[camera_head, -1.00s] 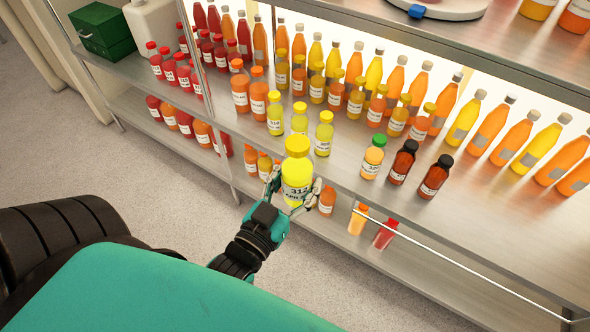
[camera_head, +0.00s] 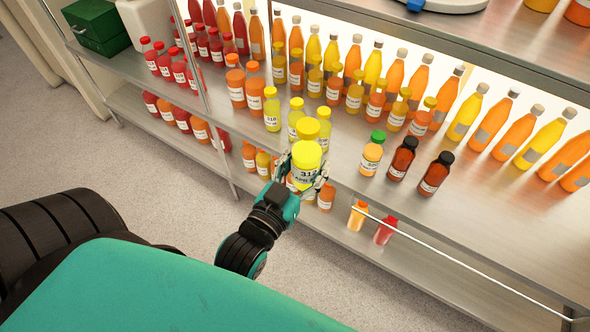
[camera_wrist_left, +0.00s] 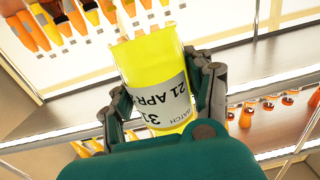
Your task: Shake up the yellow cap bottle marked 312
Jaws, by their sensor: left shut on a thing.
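The yellow cap bottle marked 312 (camera_head: 307,160) holds bright yellow juice and has a white label. My left gripper (camera_head: 305,185) is shut on it in front of the shelf edge, clear of the shelf boards. In the head view the bottle leans, with its cap towards the camera. In the left wrist view the bottle (camera_wrist_left: 158,85) stands between the two fingers (camera_wrist_left: 165,100), its label reading partly "31" and "21 APR". My right gripper is not in view.
Yellow cap bottles (camera_head: 272,110) stand on the shelf just behind the held one. A green cap bottle (camera_head: 371,155) and two dark brown bottles (camera_head: 402,158) stand to its right. Taller bottles line the back. Bare shelf (camera_head: 480,215) lies at the right.

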